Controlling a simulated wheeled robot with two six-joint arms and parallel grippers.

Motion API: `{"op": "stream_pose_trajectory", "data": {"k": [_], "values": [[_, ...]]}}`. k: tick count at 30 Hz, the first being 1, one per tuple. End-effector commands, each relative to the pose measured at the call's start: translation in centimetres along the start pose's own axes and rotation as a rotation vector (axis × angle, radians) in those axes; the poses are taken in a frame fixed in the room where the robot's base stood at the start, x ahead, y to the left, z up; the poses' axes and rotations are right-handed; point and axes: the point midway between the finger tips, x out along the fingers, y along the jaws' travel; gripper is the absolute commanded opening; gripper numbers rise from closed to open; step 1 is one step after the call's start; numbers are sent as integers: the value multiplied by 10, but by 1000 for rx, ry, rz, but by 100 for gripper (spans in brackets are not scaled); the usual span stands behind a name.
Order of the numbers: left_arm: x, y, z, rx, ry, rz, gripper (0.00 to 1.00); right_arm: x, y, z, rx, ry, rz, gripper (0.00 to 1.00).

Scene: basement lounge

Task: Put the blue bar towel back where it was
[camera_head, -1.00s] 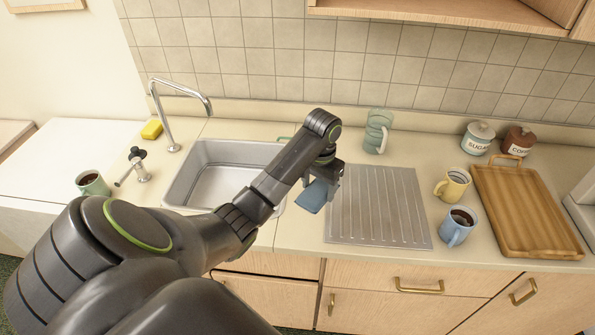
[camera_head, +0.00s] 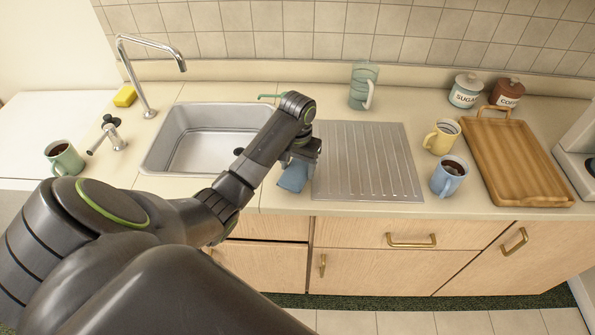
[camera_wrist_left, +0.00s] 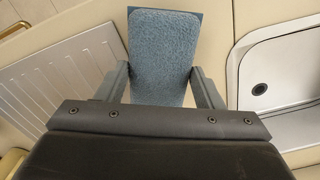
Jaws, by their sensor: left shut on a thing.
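The blue bar towel (camera_head: 293,177) hangs from my left gripper (camera_head: 303,150), which is shut on it. It is over the counter strip between the sink (camera_head: 165,165) and the ribbed drainboard (camera_head: 365,165), near the counter's front edge. In the left wrist view the towel (camera_wrist_left: 163,50) is a flat, fuzzy blue piece between the two fingers of the left gripper (camera_wrist_left: 163,82). Whether its lower end touches the counter cannot be told. My right gripper is not in view.
A blue mug (camera_head: 448,177), a yellow mug (camera_head: 440,137) and a wooden tray (camera_head: 515,160) stand right of the drainboard. A green glass jug (camera_head: 362,88) stands behind it. A faucet (camera_head: 145,80), yellow sponge (camera_head: 125,96) and green mug (camera_head: 64,158) are at left. Cabinet handles (camera_head: 411,241) project below.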

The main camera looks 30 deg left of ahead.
Motion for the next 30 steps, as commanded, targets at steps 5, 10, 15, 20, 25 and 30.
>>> {"op": "stream_pose_trajectory", "data": {"k": [5, 10, 15, 20, 25, 30], "values": [[11, 0, 0, 0, 2, -1, 43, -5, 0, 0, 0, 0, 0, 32], [11, 0, 0, 0, 2, -1, 43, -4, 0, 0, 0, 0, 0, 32], [14, 0, 0, 0, 2, -1, 43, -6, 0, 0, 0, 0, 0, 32], [18, 0, 0, 1, 2, 0, 64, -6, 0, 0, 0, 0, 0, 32], [18, 0, 0, 1, 2, 0, 83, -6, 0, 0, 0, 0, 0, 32], [18, 0, 0, 1, 2, -1, 83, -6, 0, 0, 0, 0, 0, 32]]}}
